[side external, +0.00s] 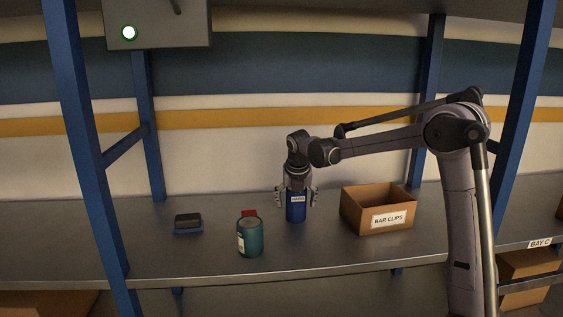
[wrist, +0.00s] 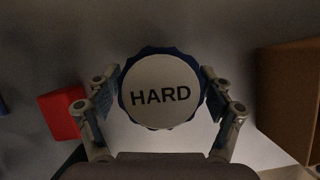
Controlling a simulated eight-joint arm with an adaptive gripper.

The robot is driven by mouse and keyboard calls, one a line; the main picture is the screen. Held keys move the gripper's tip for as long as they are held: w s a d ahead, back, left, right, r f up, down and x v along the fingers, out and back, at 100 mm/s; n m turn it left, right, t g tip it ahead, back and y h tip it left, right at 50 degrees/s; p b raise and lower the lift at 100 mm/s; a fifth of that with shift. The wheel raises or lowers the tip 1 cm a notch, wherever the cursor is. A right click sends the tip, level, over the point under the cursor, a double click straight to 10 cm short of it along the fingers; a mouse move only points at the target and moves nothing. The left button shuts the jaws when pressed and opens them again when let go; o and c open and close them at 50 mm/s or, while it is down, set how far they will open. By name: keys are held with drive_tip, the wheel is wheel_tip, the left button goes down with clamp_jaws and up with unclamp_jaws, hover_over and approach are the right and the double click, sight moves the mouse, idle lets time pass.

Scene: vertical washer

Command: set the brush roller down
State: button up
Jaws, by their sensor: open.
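A teal canister (side external: 250,238) stands front left of the roller, with a red block (side external: 249,213) behind it. A black and blue item (side external: 188,223) lies farther left. An open cardboard box (side external: 365,217) labelled "BAR CLIPS" stands close on the right. Blue uprights (side external: 88,150) frame the shelf (side external: 180,257).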

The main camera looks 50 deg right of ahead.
drive_tip(key=v, duration=1.1)
drive_tip(key=s+a+f+m+t+y, duration=0.1)
drive_tip(key=s+a+f+m+t, duration=0.1)
drive_tip(key=s+a+f+m, duration=0.3)
drive_tip(key=s+a+f+m+t+y, duration=0.2)
drive_tip(key=s+a+f+m, duration=0.3)
drive_tip(key=s+a+m, duration=0.7)
drive_tip(key=a+m, duration=0.1)
drive_tip(key=m, duration=0.7)
drive_tip(key=shift+a+f+y, duration=0.3)
